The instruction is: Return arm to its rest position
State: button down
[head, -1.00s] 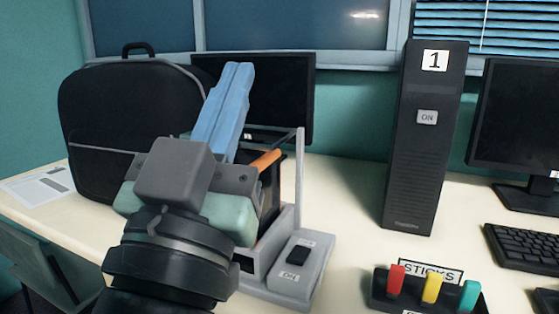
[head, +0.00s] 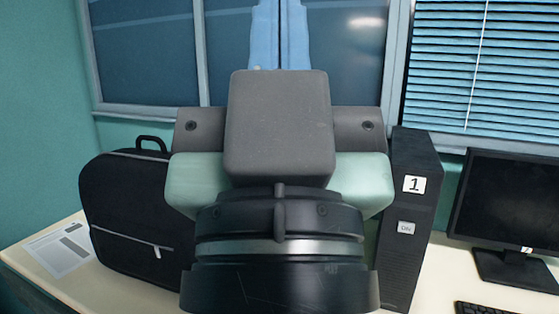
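My gripper (head: 280,32) is raised in the middle of the head view, close to the camera. Its two blue fingers point straight up and lie side by side with only a thin dark line between them. Their tips are cut off by the top edge. I see nothing held between the visible parts of the fingers. The gripper's grey and pale green body and my black wrist stand in front of the table and hide its middle.
A black case (head: 128,222) stands on the left of the pale table (head: 28,262), beside a paper sheet (head: 62,250). A black computer tower (head: 408,250) marked 1 stands right of my wrist, partly covered. A monitor (head: 510,205) is farther right. Windows (head: 150,60) fill the back.

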notch_tip(320, 180, up, 20)
jog(key=p, duration=1.7)
jog(key=shift+f, duration=0.25)
